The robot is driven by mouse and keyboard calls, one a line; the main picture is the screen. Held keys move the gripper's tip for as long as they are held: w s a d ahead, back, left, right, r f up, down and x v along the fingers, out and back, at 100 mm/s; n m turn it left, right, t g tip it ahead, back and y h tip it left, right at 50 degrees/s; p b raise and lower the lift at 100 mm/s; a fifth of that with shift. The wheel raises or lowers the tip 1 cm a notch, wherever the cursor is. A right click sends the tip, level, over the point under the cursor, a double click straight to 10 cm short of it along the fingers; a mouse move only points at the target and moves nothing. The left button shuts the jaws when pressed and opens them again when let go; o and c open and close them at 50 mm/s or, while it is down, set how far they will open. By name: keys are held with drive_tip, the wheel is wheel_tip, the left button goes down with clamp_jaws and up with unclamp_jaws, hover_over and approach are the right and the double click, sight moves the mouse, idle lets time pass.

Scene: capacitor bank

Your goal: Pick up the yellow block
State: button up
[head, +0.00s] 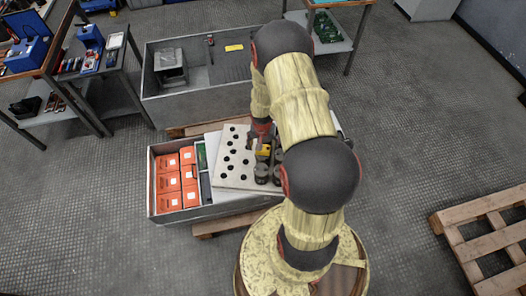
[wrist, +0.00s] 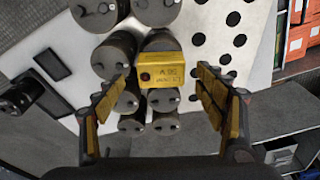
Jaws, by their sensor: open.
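The yellow block (wrist: 160,69) has dark markings on its near face. It shows in the middle of the wrist view and seems to rest on top of dark grey cylinders (wrist: 118,50). In the head view, a small yellow patch beside my arm (head: 264,150) seems to be the same block. My gripper (wrist: 162,88) is open, with yellow-padded fingers on the left and right. The block lies between and just beyond the fingertips in the picture, with a gap on each side. In the head view, my arm hides much of the gripper and cylinders.
A white board with round holes (head: 234,158) lies beside the cylinders. Orange boxes (head: 169,182) fill the left of the same grey crate (head: 152,190). A second grey crate (head: 150,72) behind holds another yellow item (head: 234,47). A wooden pallet (head: 470,219) lies at right.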

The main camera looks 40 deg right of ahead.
drive_tip(key=f, duration=0.1)
drive_tip(key=f+b, duration=0.1)
drive_tip(key=f, duration=0.1)
drive_tip(key=shift+w+f, duration=0.2)
drive_tip(key=shift+f, duration=0.1)
drive_tip(key=c, duration=0.3)
drive_tip(key=shift+r, duration=0.1)
drive_tip(key=c, duration=1.1)
drive_tip(key=shift+c, duration=0.4)
drive_tip(key=shift+d+r, duration=0.1)
